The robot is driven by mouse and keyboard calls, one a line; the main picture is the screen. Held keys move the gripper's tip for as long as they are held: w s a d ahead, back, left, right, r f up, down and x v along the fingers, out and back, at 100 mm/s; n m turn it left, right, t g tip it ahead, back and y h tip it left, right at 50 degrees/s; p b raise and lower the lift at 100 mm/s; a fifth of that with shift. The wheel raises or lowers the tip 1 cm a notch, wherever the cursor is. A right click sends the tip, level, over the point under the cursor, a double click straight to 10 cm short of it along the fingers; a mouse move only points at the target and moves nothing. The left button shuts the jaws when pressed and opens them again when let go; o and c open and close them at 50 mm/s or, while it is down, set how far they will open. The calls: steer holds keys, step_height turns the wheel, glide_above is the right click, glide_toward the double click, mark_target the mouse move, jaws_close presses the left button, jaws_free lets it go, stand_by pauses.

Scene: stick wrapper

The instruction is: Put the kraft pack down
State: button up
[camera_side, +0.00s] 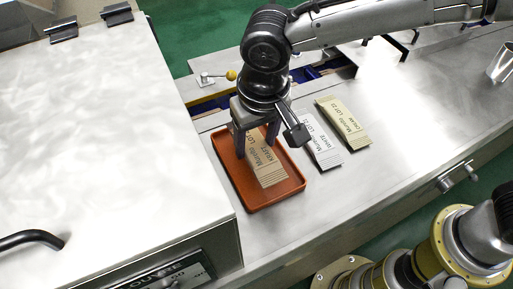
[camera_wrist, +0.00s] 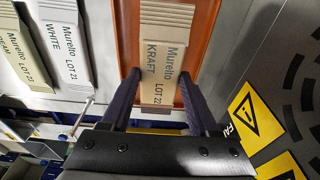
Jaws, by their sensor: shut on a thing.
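The kraft pack (camera_side: 266,166) is a tan packet marked "Murello KRAFT LOT 22". It lies within the outline of the orange-brown tray (camera_side: 283,194); I cannot tell whether it touches the tray floor. My gripper (camera_side: 256,145) is over the tray, shut on the kraft pack. In the wrist view the dark fingers (camera_wrist: 160,88) stand on either side of the kraft pack (camera_wrist: 165,50), near its lettered end. The tray rim (camera_wrist: 211,25) shows beside the pack there.
A white pack (camera_side: 320,146) and a cream pack (camera_side: 343,123) lie on the metal counter right of the tray. A large metal cabinet (camera_side: 100,140) stands at the left. A yellow-knobbed lever (camera_side: 231,75) is behind. The counter's right part is mostly clear.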

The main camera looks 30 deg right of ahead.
mark_target(257, 148)
steer(key=shift+f, duration=1.45)
steer(key=shift+f, duration=0.1)
steer(key=o, duration=1.3)
steer(key=r, duration=0.3)
steer(key=s+r, duration=0.1)
steer(key=r, duration=0.7)
steer(key=shift+s+r, duration=0.1)
steer(key=shift+s, duration=0.25)
steer(key=shift+s+r, duration=0.1)
steer(key=shift+r, duration=0.4)
steer(key=shift+d, duration=0.15)
